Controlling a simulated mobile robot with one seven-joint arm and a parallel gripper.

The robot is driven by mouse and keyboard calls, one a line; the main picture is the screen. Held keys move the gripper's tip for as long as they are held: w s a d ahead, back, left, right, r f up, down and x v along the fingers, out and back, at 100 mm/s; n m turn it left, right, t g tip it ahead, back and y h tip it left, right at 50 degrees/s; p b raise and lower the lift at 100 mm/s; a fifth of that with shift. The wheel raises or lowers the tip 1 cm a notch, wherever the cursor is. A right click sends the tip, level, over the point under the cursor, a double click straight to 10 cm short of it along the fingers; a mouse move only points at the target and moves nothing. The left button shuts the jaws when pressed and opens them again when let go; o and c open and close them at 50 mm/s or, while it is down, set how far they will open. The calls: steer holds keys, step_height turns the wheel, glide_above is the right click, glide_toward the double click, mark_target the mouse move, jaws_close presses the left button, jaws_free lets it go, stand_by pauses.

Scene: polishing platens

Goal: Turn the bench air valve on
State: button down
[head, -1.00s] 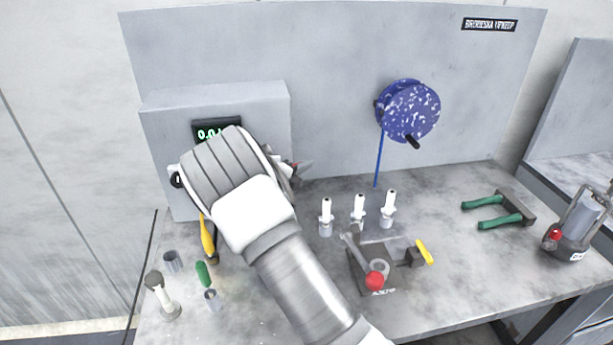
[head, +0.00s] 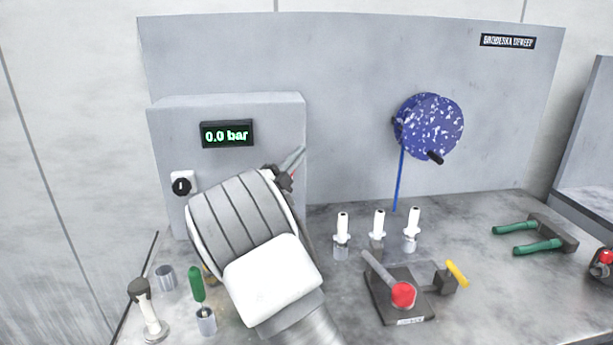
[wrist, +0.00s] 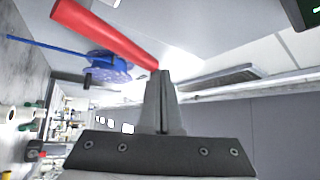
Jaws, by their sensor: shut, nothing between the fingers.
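A grey box (head: 225,112) on the bench's back panel carries a display (head: 227,134) reading 0.0 bar, and a black knob (head: 181,186) on a white plate. A red lever (wrist: 105,32) crosses the upper left of the wrist view, its end close to my fingertips; I cannot tell whether they touch. A little red also shows beside my fingers in the head view. My gripper (wrist: 164,73) is shut and empty. In the head view my gripper (head: 299,154) is at the box's right edge. My wrist hides the box's lower right part and the lever's mount.
A blue speckled reel (head: 430,125) hangs on the back panel. Several white-tipped pieces, including one (head: 342,232), stand on the bench. A red-knobbed fixture (head: 400,295) is in front of them. Green-handled pliers (head: 530,240) lie right. A green-handled tool (head: 196,285) stands left.

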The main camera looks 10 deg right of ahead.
mark_target(285, 155)
steer(key=shift+a+n+t+b, duration=0.4)
steer(key=shift+a+n+b, duration=0.2)
steer(key=shift+a+b, duration=1.1)
steer(key=shift+d, duration=0.15)
steer(key=shift+r, duration=0.1)
